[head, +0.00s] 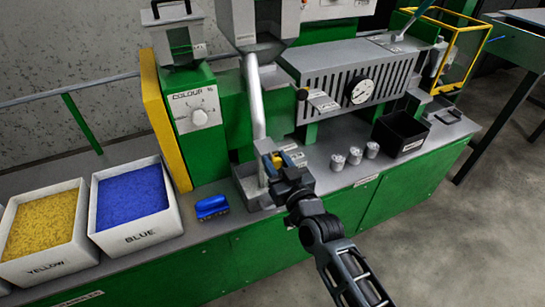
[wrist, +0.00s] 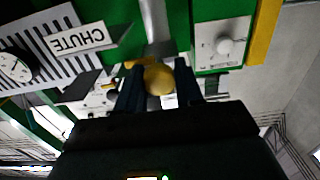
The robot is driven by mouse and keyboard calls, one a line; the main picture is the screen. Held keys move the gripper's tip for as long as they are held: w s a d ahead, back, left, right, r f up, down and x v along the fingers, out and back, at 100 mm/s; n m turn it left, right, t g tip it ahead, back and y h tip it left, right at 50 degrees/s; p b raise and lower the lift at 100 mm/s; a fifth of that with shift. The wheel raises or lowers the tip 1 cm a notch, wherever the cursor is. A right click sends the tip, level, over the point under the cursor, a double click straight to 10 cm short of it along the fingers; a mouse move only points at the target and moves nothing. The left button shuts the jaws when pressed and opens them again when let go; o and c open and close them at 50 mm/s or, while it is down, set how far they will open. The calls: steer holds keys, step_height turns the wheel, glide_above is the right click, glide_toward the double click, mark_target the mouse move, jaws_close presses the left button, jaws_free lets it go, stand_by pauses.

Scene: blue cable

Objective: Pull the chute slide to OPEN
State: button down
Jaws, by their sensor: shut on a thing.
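My gripper (head: 275,165) is at the lower end of a bent grey chute pipe (head: 256,98), at the front of the green machine. In the wrist view, which is upside down, the gripper (wrist: 159,74) is shut on a round yellow knob (wrist: 158,80), with a dark finger on each side. A bit of yellow also shows at the gripper in the head view. A sign reading CHUTE (wrist: 77,40) stands beside the pipe. The slide behind the knob is mostly hidden by my gripper, and I cannot tell its position.
A blue brush-like block (head: 211,207) lies on the bench left of my gripper. Bins of yellow (head: 18,252) and blue (head: 92,215) pellets stand farther left. Several small metal cups (head: 354,156) and a black bin (head: 399,134) stand to the right. A COLOUR dial (head: 200,117) is above left.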

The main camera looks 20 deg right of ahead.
steer(key=shift+s+f, duration=0.1)
steer(key=shift+s, duration=0.05)
steer(key=c, duration=0.8)
jaws_free()
steer(key=s+b, duration=0.1)
steer(key=s, duration=0.7)
steer(key=shift+b, duration=0.3)
